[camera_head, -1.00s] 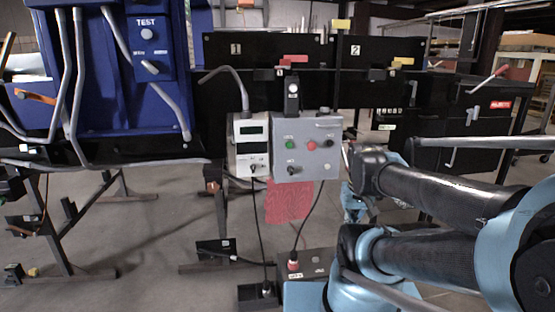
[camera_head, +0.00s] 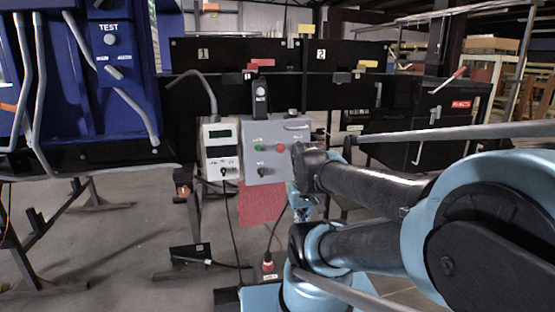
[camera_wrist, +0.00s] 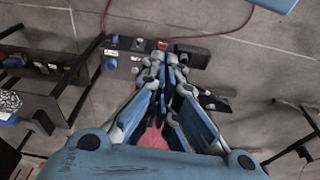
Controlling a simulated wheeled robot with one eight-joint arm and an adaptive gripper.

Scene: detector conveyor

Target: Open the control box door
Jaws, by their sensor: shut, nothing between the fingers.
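The control box (camera_head: 265,153) is a grey box with green and red buttons and dark knobs on its front, near the middle of the head view. Its door looks closed, and a small handle (camera_head: 297,127) shows at its upper right. My wrist covers the lower right part of the box. My gripper (camera_wrist: 167,58) is shut and empty in the wrist view, its fingertips over the floor and a dark strip with sockets. In the head view my gripper is mostly hidden by my arm. I cannot tell whether it touches the box.
A white meter (camera_head: 220,150) stands directly left of the box. A red sheet (camera_head: 262,203) hangs below. A blue test cabinet (camera_head: 85,80) is at the left. Black conveyor panels (camera_head: 235,55) stand behind. Cables run down to the floor.

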